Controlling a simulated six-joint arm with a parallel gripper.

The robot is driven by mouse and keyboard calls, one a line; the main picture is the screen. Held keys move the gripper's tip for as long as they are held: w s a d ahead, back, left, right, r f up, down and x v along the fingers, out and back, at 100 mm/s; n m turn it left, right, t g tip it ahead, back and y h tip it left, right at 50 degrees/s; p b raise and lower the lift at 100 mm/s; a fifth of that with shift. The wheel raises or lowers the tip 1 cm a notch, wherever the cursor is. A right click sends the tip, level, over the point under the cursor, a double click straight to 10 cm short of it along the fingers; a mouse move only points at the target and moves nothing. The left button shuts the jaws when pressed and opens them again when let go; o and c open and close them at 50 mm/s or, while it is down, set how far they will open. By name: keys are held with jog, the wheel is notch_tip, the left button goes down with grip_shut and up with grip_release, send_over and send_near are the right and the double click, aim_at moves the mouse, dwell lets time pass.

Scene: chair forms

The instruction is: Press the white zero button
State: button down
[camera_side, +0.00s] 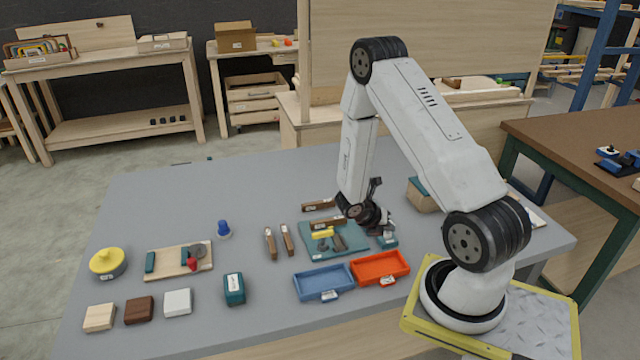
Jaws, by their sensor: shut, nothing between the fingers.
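I cannot make out a white zero button for certain at this size. A small upright teal box (234,289) with a pale face stands at the front middle of the table; I cannot tell whether the pale patch is a label or a button. A white block (177,302) lies to its left, with no marking I can read. My gripper (384,230) is low over the right side of a teal board (318,252), shut with nothing held. Its dark fingers are small and partly lost against the parts there, and I cannot tell whether they touch anything.
Blue (323,282) and orange (380,268) trays sit in front of the board. Brown-handled pieces (279,242) lie left of it. A wooden board (165,260), a yellow round knob (107,262) and a blue knob (223,229) are further left. The back left of the table is clear.

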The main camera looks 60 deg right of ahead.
aim_at(386, 233)
jog(key=shift+f, duration=0.7)
dwell(0.9)
jog(key=shift+r, duration=1.4)
jog(key=shift+r, duration=2.5)
jog(key=w+a+r+m+t+y, duration=0.2)
jog(key=a+m, duration=0.4)
jog(key=a, duration=0.3)
jog(key=w+a+r+m+t+y, duration=0.3)
jog(key=a+r+m, duration=0.2)
jog(key=a, duration=0.5)
jog(key=w+a+r+m+t+y, duration=0.2)
jog(key=a+r+m, duration=0.1)
jog(key=a+m, duration=0.6)
jog(key=shift+w+a+r+t+y, duration=0.15)
jog(key=shift+a+r+t+y, duration=0.15)
jog(key=shift+a+y, duration=0.15)
